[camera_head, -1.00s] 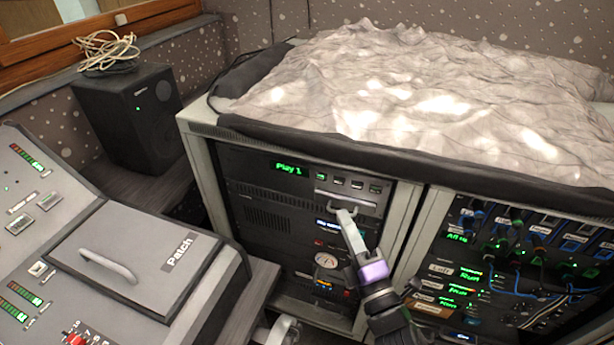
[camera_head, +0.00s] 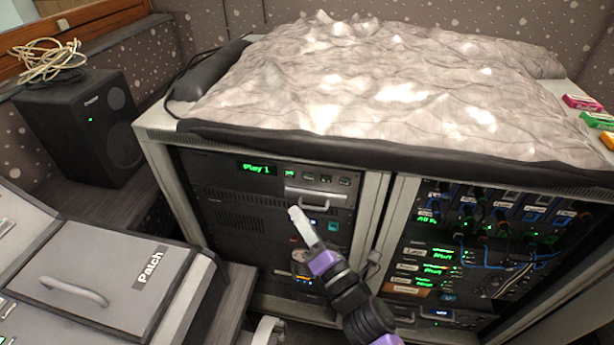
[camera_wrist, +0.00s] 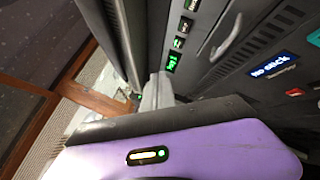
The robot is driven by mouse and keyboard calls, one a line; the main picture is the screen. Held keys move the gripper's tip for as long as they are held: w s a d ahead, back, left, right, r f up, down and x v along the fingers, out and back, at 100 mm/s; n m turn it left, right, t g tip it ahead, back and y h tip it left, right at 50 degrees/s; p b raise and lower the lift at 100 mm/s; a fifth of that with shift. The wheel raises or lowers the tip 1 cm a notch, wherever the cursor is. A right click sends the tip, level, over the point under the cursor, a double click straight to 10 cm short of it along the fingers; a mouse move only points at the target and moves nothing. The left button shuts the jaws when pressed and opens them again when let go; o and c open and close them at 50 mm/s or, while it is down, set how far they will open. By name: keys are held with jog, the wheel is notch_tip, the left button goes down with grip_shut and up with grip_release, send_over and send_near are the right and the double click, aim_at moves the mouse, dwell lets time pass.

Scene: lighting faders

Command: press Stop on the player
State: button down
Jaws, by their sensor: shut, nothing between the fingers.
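The player (camera_head: 226,177) is the top dark unit in the left rack, with a green "Play 1" display (camera_head: 257,169). A row of several small buttons (camera_head: 326,179) lies right of the display, above a drawer handle (camera_head: 313,205). Their labels are too small to read. In the wrist view the button row (camera_wrist: 177,43) runs up the panel, with a brightly lit green button (camera_wrist: 172,63) at its lower end. My gripper (camera_head: 296,214) is shut and empty, in front of the player, left of the handle. Its fingers (camera_wrist: 158,90) show beside the green button; contact cannot be told.
A crumpled grey cover (camera_head: 390,90) lies over the rack top. The right rack (camera_head: 470,235) holds blue cables and lit units. A grey desk with a "Patch" lid (camera_head: 110,270) stands at left, and a black speaker (camera_head: 85,125) behind it. A "No Brick" display (camera_wrist: 272,66) is below the player.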

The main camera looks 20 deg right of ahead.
jog(key=p, duration=0.3)
send_near(298, 172)
jog(key=w+a+r, duration=0.1)
jog(key=w+a, duration=0.1)
jog(key=a, duration=0.1)
jog(key=shift+w+d, duration=0.75)
jog(key=shift+d, duration=0.05)
jog(key=shift+w, duration=0.1)
dwell(1.1)
jog(key=shift+w+d, duration=0.2)
jog(key=shift+w, duration=0.05)
jog(key=shift+w+d+r, duration=0.1)
jog(key=shift+w+d, duration=0.1)
jog(key=shift+w, duration=0.05)
dwell(0.6)
dwell(0.4)
jog(key=shift+s+a+b, duration=0.4)
jog(key=shift+s+a, duration=0.05)
jog(key=shift+s, duration=0.15)
